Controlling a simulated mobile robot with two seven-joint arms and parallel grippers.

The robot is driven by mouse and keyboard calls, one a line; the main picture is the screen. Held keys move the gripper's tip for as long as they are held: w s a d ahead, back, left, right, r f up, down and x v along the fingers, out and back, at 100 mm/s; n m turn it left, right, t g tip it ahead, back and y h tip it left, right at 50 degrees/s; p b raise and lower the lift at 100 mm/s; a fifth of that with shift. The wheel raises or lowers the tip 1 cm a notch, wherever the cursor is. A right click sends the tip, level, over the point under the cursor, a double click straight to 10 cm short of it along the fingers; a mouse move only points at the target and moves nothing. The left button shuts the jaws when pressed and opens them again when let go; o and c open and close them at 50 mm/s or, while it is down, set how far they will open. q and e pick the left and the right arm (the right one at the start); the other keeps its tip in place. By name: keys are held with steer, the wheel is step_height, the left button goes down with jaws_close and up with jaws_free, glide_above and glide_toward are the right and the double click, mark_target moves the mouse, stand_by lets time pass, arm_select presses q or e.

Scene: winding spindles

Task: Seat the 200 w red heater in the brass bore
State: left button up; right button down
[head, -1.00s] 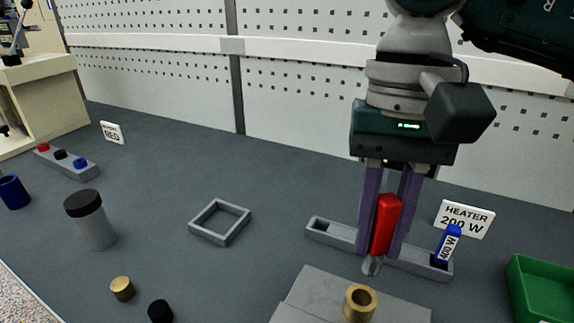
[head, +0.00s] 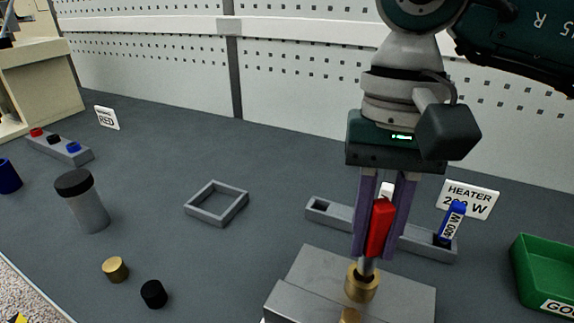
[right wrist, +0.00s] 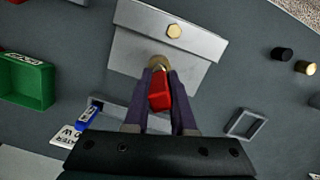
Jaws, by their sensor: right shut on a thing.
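The red heater (head: 380,228) is held between the purple fingers of my right gripper (head: 379,250), and it also shows in the right wrist view (right wrist: 160,92). Its metal tip points down at the brass bore (head: 361,284), a brass collar on the grey block (head: 316,270). The tip appears to be at or just inside the collar's mouth; the exact depth is hidden. The heater looks slightly tilted in the head view. In the right wrist view the collar (right wrist: 158,62) is partly hidden behind the heater and fingertips. My left gripper is not in view.
A grey rack (head: 330,212) behind holds a blue 400 W heater (head: 452,224), beside a "HEATER 200 W" card (head: 482,200). A green bin (head: 540,275) stands right. A square grey frame (head: 216,203), a black-capped cylinder (head: 88,205) and small caps are on the left.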

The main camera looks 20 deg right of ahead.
mark_target(365, 272)
stand_by(0.5)
stand_by(0.4)
steer(key=shift+b, duration=0.55)
steer(key=shift+f+b, duration=0.3)
steer(key=shift+b, duration=0.05)
stand_by(0.9)
steer(key=shift+f+b, duration=0.5)
steer(key=shift+b, duration=0.1)
stand_by(0.6)
steer(key=shift+f, duration=0.25)
steer(key=shift+f+b, duration=0.5)
steer(key=shift+b, duration=0.35)
stand_by(0.6)
steer(key=shift+f+b, duration=0.25)
steer(key=shift+b, duration=0.05)
stand_by(0.4)
